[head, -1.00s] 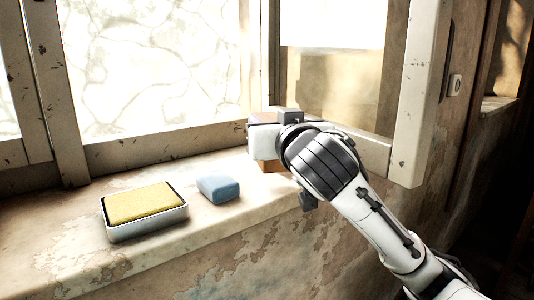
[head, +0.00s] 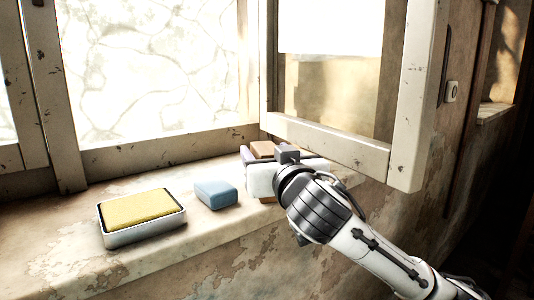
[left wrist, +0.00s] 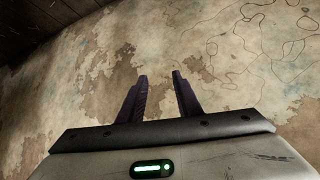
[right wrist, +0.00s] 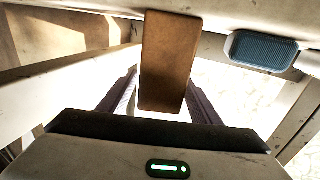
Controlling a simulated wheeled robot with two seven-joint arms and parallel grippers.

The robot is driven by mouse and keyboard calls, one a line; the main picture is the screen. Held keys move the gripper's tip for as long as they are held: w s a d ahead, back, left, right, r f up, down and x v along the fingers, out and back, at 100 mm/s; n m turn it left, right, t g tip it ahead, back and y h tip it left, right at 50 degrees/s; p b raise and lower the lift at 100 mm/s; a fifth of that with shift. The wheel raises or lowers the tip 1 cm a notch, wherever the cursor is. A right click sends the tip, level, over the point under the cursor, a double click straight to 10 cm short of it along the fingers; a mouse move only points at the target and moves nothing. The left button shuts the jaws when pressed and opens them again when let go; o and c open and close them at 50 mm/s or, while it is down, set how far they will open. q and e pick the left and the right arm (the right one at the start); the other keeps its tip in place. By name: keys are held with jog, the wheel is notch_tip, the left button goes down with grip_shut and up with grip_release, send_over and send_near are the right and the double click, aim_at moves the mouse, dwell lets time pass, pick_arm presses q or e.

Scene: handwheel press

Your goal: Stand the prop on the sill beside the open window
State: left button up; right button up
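The prop is a brown wooden block standing about upright (head: 262,149). In the right wrist view the block (right wrist: 168,62) lies between the finger pads, which meet its two sides. My right gripper (right wrist: 162,88) is shut on it. In the head view the gripper (head: 262,178) hides the block's middle; its top shows above and a sliver shows below. The block is over the sill (head: 225,225), near the open window (head: 335,148); I cannot tell whether its base touches the sill. My left gripper (left wrist: 160,78) is open and empty in front of the stained wall.
A blue bar (head: 217,194) lies on the sill just left of the right gripper. A metal tray (head: 146,236) with a yellow sponge (head: 138,207) sits farther left. The open window's lower rail is close behind the right gripper.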

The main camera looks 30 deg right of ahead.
pick_arm(q)
jog(key=shift+s, duration=0.15)
pick_arm(e)
jog(key=shift+r, duration=0.25)
jog(key=b+v, duration=1)
jog(key=b, duration=0.1)
jog(key=shift+s+a+r, duration=0.15)
jog(key=shift+a+r, duration=0.05)
jog(key=shift+r, duration=0.1)
pick_arm(q)
notch_tip(320, 180, down, 7)
jog(key=d, duration=0.1)
jog(key=shift+w+d+f, duration=0.15)
jog(key=shift+w+d, duration=0.05)
jog(key=shift+d, duration=0.15)
pick_arm(e)
jog(key=shift+s+f, duration=0.35)
jog(key=shift+s, duration=0.45)
pick_arm(q)
jog(key=shift+f, duration=0.1)
pick_arm(e)
jog(key=shift+a, duration=0.1)
